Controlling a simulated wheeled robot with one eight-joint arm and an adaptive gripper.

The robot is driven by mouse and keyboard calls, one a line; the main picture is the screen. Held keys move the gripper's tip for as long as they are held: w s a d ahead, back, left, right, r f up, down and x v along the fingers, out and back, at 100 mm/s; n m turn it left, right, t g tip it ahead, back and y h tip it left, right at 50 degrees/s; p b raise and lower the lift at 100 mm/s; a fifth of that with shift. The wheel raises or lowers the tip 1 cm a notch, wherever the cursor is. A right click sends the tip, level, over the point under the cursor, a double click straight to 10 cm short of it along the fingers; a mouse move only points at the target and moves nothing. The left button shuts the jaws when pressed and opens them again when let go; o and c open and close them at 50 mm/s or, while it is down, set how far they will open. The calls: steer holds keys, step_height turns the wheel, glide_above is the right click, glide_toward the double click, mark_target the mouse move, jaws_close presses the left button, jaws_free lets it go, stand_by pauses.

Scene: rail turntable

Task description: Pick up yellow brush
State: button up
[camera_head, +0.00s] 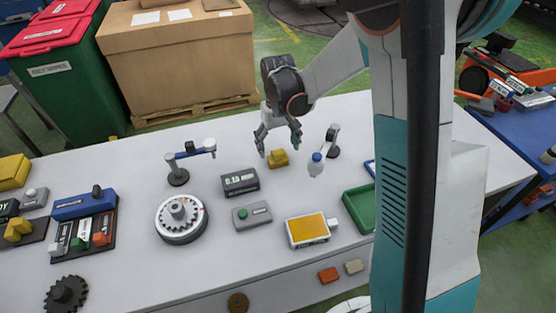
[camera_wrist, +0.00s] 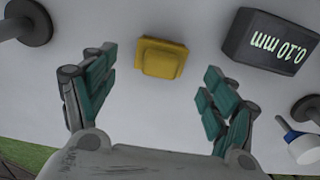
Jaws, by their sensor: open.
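The yellow brush (camera_head: 278,158) looks like a small yellow block on a wider base. It lies on the white table near the far edge and also shows in the wrist view (camera_wrist: 162,57), above the middle. My gripper (camera_head: 280,146) is open and empty, pointing down just above it. In the wrist view the fingers (camera_wrist: 160,78) are spread to the left and right of the brush, with clear gaps on both sides and no touch visible.
A dark gauge reading 0.10 mm (camera_head: 240,182) stands close by. A blue-armed stand (camera_head: 178,176) is to the left, a white bottle with blue cap (camera_head: 316,166) and another stand (camera_head: 332,150) to the right. A green tray (camera_head: 350,208) lies further right.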

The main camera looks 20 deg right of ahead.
mark_target(278, 152)
step_height(278, 152, down, 5)
steer(key=shift+s+f+b, duration=0.1)
steer(key=shift+s+b, duration=0.05)
steer(key=shift+b, duration=0.9)
steer(key=c, duration=1.3)
steer(key=shift+o, duration=0.2)
step_height(278, 152, up, 20)
steer(key=p, duration=0.6)
steer(key=shift+o, duration=1.1)
